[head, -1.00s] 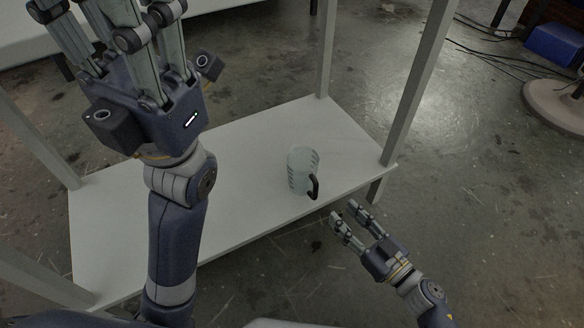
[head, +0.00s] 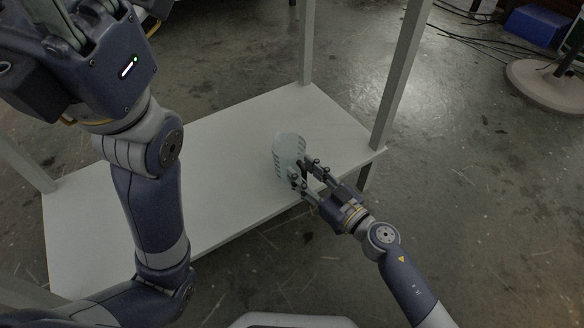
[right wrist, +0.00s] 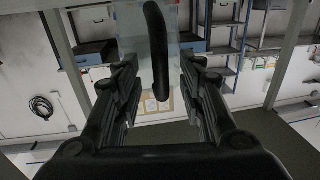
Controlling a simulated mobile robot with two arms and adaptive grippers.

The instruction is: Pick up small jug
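The small jug (head: 285,151) is clear and greyish with a black handle. It stands upright on the white lower shelf (head: 225,150), close to the shelf's front edge. My right gripper (head: 302,173) is at the handle side of the jug, its fingers open. In the right wrist view the black handle (right wrist: 157,50) lies between the two open fingers (right wrist: 157,85), with a gap on both sides, and the clear jug body (right wrist: 135,45) is behind it. In the head view the fingers partly hide the handle. My left gripper is mostly cut off at the top left, its fingertips out of frame.
A shelf post (head: 395,95) rises at the right front corner and another post (head: 306,45) stands behind. The shelf around the jug is bare. A blue box (head: 540,27) and cables lie on the floor at the far right.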

